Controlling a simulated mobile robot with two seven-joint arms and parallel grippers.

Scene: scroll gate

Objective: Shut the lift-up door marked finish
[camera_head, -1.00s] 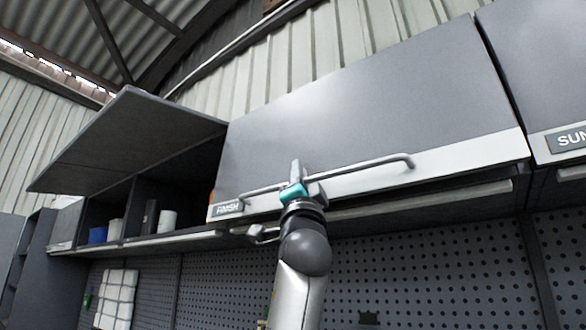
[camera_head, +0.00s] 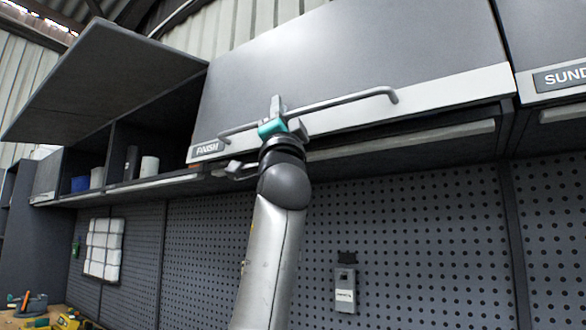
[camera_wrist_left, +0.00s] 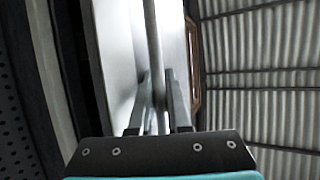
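The lift-up door marked FINISH (camera_head: 350,60) is a grey panel with a pale lower strip. Its label (camera_head: 207,149) is at the lower left and a long bar handle (camera_head: 350,100) runs along the strip. The door hangs low over its cabinet, with a dark gap under its lower edge; I cannot tell how far it stands out. My left gripper (camera_head: 273,115) is on the handle, left of its middle. In the left wrist view the bar (camera_wrist_left: 154,45) runs between the two fingers (camera_wrist_left: 157,95), which appear shut on it. My right gripper is not in view.
A neighbouring lift-up door (camera_head: 115,75) at the left is raised, over shelves with a white roll (camera_head: 149,167) and a blue container (camera_head: 80,183). Another door, its label (camera_head: 562,77) partly cut off, is at the right. A pegboard wall (camera_head: 420,230) lies below.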

